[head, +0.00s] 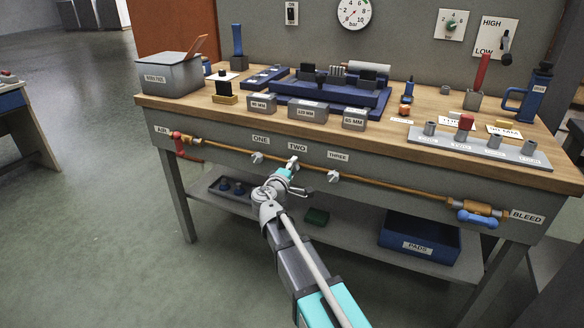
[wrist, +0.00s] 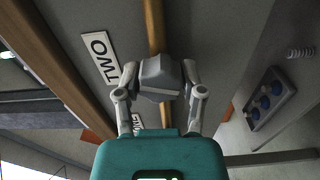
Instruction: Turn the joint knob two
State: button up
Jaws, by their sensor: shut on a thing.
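Knob two (head: 292,161) is a pale grey knob on the brass pipe (head: 225,149) along the bench front, below the label TWO (head: 298,147). My gripper (head: 291,171) reaches up to it from the front. In the wrist view, my gripper (wrist: 160,88) has its two grey fingers closed around knob two (wrist: 160,72), with the pipe behind. The TWO label (wrist: 98,50) is beside it, turned on its side. The fingers partly hide the knob, so I cannot tell its exact angle.
The knob under ONE (head: 257,158) is close on the left, and the knob under THREE (head: 333,176) on the right. A red valve handle (head: 178,142) is at AIR and a blue one (head: 477,219) at BLEED. The lower shelf holds a blue PADS bin (head: 418,246).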

jog(key=shift+m, duration=0.9)
jog(key=o, duration=1.2)
jog(key=shift+c, duration=0.2)
jog(key=v, duration=1.2)
